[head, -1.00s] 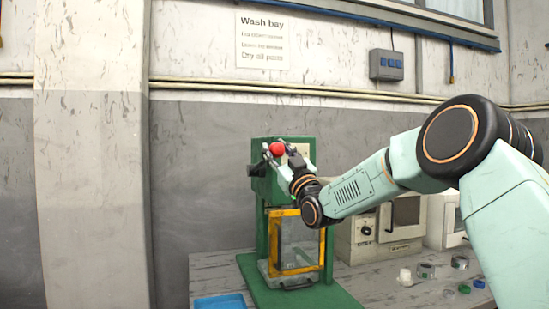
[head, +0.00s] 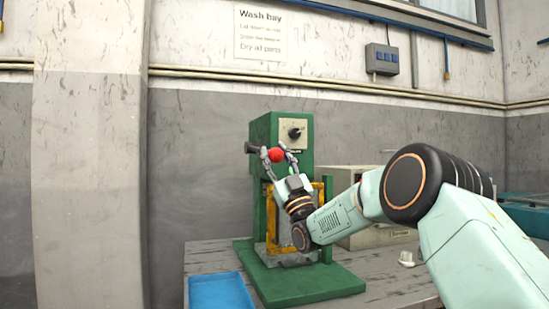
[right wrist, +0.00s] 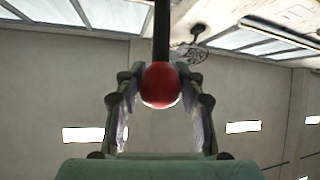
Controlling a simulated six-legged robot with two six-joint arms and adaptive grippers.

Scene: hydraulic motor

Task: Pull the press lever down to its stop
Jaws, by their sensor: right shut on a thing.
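The green press (head: 269,130) stands on its green base plate on the bench. Its lever ends in a red ball knob (head: 276,155), which sits in front of the press's upper body. My right gripper (head: 275,154) is shut on the knob, with one finger on each side. In the right wrist view the red knob (right wrist: 160,85) lies between the two fingers, and the dark lever rod (right wrist: 161,30) runs up from it. A yellow-framed guard (head: 262,225) on the press is partly hidden by my right arm. My left gripper is not in view.
A blue tray (head: 220,291) lies at the front left of the bench (head: 385,282). Beige equipment (head: 375,237) stands behind my right arm. A small white item (head: 406,258) is on the bench to the right.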

